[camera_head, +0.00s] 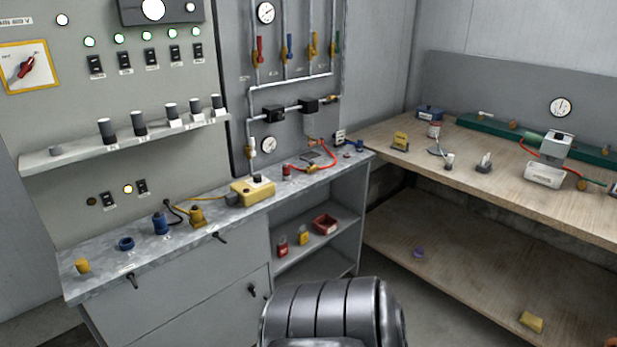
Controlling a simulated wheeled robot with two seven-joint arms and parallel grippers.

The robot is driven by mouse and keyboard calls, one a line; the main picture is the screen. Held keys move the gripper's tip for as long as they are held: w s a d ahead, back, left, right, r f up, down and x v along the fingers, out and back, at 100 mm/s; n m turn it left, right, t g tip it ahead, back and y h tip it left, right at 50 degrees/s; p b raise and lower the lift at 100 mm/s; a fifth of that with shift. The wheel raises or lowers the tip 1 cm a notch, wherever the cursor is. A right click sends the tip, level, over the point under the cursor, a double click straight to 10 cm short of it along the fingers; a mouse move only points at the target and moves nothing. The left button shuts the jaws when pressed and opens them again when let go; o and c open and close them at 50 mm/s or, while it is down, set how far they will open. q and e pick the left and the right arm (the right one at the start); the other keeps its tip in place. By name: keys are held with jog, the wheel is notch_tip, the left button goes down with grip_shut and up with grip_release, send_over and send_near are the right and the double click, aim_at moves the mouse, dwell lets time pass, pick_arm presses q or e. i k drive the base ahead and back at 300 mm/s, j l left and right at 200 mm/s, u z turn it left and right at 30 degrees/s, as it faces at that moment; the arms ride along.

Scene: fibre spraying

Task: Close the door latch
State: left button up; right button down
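The grey cabinet (185,265) stands under the grey worktop, with flat front panels. Black latch handles show on its front: one (219,237) just under the worktop edge at the upper right, one (131,281) at the left, and one (252,290) lower right. I cannot tell which one is the door latch, or whether any is closed. The panels look flush with the front. Neither of my grippers is in view.
A ribbed dark grey metal part, probably mine, fills the bottom middle. The grey worktop (105,262) holds a yellow box (252,191) and small parts. An open shelf (325,247) holds red and yellow items. A wooden bench (480,185) stands at the right.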

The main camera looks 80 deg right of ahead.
aim_at(252, 288)
jog(key=z, duration=0.45)
jog(key=j+z, duration=0.1)
jog(key=z, duration=0.35)
jog(key=j+z, duration=0.1)
jog(key=z, duration=0.85)
